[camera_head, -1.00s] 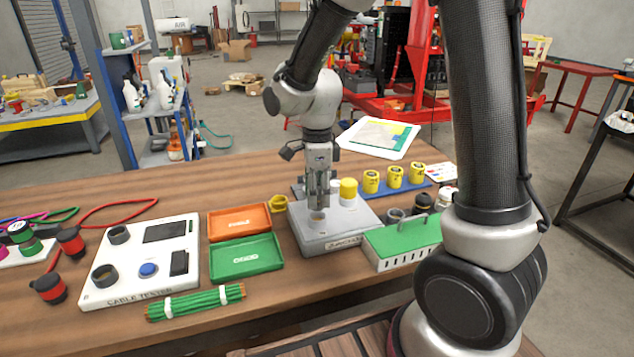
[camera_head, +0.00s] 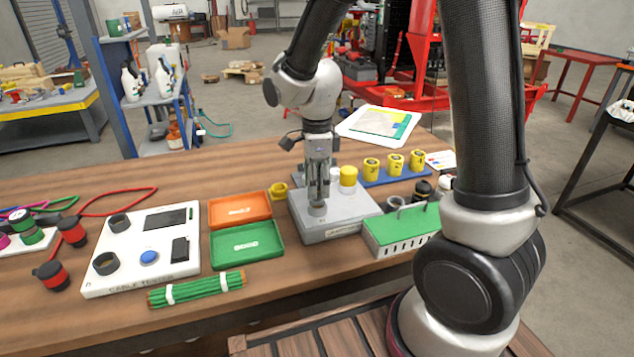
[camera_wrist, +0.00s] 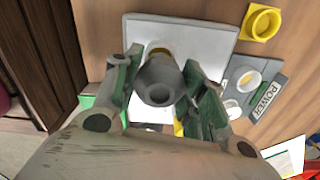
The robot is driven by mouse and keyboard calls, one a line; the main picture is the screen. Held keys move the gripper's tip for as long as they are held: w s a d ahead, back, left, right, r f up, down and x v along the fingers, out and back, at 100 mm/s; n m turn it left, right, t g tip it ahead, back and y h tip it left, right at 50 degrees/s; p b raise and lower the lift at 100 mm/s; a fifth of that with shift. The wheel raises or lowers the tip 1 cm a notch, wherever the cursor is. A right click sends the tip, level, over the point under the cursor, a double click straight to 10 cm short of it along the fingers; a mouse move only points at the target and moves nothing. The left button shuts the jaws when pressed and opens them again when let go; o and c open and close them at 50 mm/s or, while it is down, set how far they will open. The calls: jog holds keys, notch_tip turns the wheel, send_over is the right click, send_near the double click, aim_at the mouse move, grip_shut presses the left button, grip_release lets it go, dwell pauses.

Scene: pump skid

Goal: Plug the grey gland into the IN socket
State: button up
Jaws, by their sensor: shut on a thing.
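My gripper (camera_head: 318,194) points down over the front left part of a light grey box (camera_head: 352,216) on the bench. It is shut on the grey gland (camera_wrist: 160,82), a short round piece between the green-faced fingers in the wrist view. The gland also shows just under the fingertips in the head view (camera_head: 317,208). A yellow ring (camera_wrist: 158,47) on the box's top shows partly behind the gland. I cannot tell whether the gland is seated or just above the surface. The IN marking is not legible.
A green-topped box (camera_head: 400,232) is close on the right. Orange (camera_head: 240,209) and green (camera_head: 247,245) trays and a cable tester (camera_head: 145,250) lie left. Yellow cups (camera_head: 395,164) stand behind.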

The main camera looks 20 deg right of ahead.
jog(key=shift+f, duration=1.75)
jog(key=o, duration=1.2)
notch_tip(320, 180, up, 12)
jog(key=shift+r, duration=0.1)
